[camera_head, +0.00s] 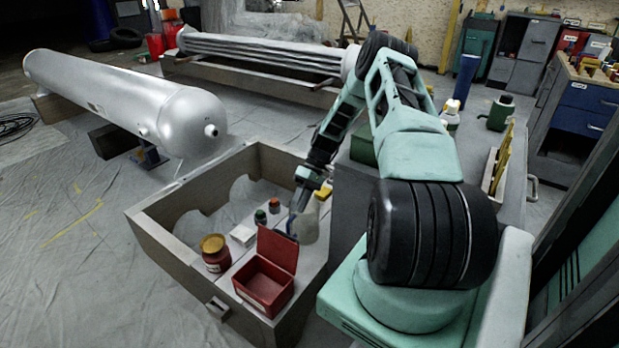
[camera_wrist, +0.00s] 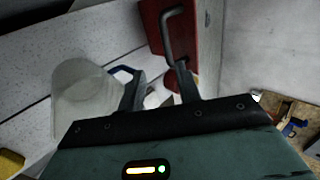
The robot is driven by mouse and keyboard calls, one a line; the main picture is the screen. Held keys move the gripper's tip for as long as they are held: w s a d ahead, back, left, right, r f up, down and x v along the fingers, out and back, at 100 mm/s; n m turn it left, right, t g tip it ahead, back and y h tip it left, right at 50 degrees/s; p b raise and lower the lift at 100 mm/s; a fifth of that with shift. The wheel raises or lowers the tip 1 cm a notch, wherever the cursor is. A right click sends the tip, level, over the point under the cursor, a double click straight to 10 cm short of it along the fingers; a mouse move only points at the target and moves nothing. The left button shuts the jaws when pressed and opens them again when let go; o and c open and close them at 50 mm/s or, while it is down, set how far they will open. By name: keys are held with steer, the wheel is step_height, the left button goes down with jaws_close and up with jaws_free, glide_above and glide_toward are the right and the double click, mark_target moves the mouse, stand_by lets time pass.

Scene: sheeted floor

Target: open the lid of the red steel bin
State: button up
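The red steel bin (camera_head: 262,300) stands at the front of a wooden crate in the head view. Its lid (camera_head: 277,251) stands up, roughly upright, at the bin's back edge, and the empty-looking inside shows. In the wrist view the red lid (camera_wrist: 200,35) is at top centre, with a dark bar handle (camera_wrist: 168,42) on it. My gripper (camera_head: 293,214) is just behind and above the lid. Its two fingers (camera_wrist: 161,73) are apart, with nothing held between them. The right finger is close to the handle's lower end; I cannot tell if they touch.
In the wooden crate (camera_head: 160,228), a red jar with a yellow lid (camera_head: 215,254) stands left of the bin, and a white box (camera_head: 243,236) behind it. A translucent jug (camera_wrist: 85,100) with a blue handle is close beside my left finger.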

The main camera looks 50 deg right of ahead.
steer(key=v, duration=0.8)
steer(key=shift+d+r+p, duration=0.25)
steer(key=shift+r+p, duration=0.05)
steer(key=shift+p, duration=0.15)
steer(key=w+a+r+n+g+h, duration=0.1)
steer(key=w+a+r, duration=0.25)
steer(key=a, duration=0.45)
steer(key=w+a+r+n+g+h, duration=0.1)
steer(key=w+a+r, duration=0.2)
steer(key=a+r, duration=0.35)
steer(key=s+a+r+n+h, duration=0.1)
steer(key=s+a+r, duration=0.15)
steer(key=a, duration=0.65)
steer(key=s+a+r+n+h, duration=0.1)
steer(key=a+r+h, duration=0.15)
steer(key=a, duration=0.65)
steer(key=s+a+r+n+h, duration=0.15)
steer(key=s+a+r, duration=0.35)
steer(key=s+a, duration=0.6)
steer(key=s+a+r+n+t, duration=0.1)
steer(key=s+a, duration=0.2)
steer(key=s, duration=0.4)
steer(key=s+a+r+n+t, duration=0.1)
steer(key=s+a, duration=0.2)
steer(key=s, duration=0.4)
step_height(320, 180, up, 22)
steer(key=p, duration=2.2)
steer(key=shift+w+d+f+h, duration=0.15)
steer(key=shift+w+h, duration=0.15)
steer(key=shift+h, duration=0.1)
